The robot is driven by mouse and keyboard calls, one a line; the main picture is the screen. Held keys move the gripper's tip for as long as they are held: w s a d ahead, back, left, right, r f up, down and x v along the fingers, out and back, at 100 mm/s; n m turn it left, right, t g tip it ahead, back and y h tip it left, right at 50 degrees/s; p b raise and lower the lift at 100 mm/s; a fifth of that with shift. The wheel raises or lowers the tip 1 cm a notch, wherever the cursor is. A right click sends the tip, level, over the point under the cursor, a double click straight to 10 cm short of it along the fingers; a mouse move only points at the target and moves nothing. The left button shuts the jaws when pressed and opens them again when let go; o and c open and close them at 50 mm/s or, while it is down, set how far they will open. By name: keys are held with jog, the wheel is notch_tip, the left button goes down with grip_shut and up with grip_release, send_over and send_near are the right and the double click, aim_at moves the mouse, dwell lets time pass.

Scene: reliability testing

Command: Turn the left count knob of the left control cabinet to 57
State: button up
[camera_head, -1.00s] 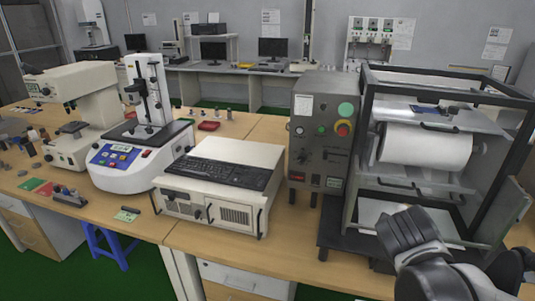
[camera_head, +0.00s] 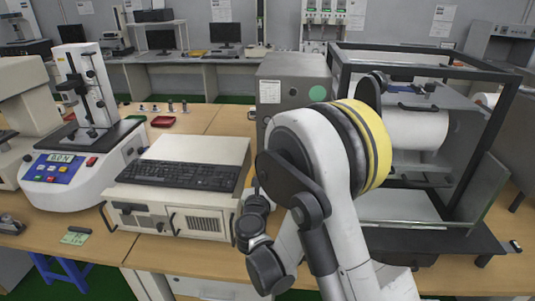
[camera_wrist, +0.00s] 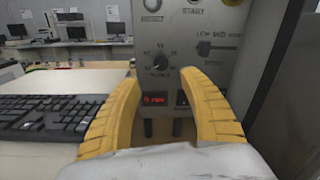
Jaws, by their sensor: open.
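The grey control cabinet (camera_head: 290,70) stands left of the framed machine in the head view, its front mostly hidden by my arm. In the wrist view, the cabinet front (camera_wrist: 200,75) is close ahead. It has a black dial knob (camera_wrist: 160,61) with a scale and a red display (camera_wrist: 155,99) that seems to read "0 rev". A second display is partly covered by my right finger. Two dark upright parts, a left one (camera_wrist: 148,128) and a right one (camera_wrist: 178,127), sit below the displays; I cannot tell which is the count knob. My gripper (camera_wrist: 160,78) is open and empty, its yellow fingers framing this area.
A computer case with a black keyboard (camera_head: 181,175) stands left of the cabinet. The framed machine with a white roll (camera_head: 415,130) is on its right.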

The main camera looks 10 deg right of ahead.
jog(key=b+x, duration=0.2)
jog(key=x, duration=0.8)
jog(key=shift+c, duration=0.3)
grip_shut()
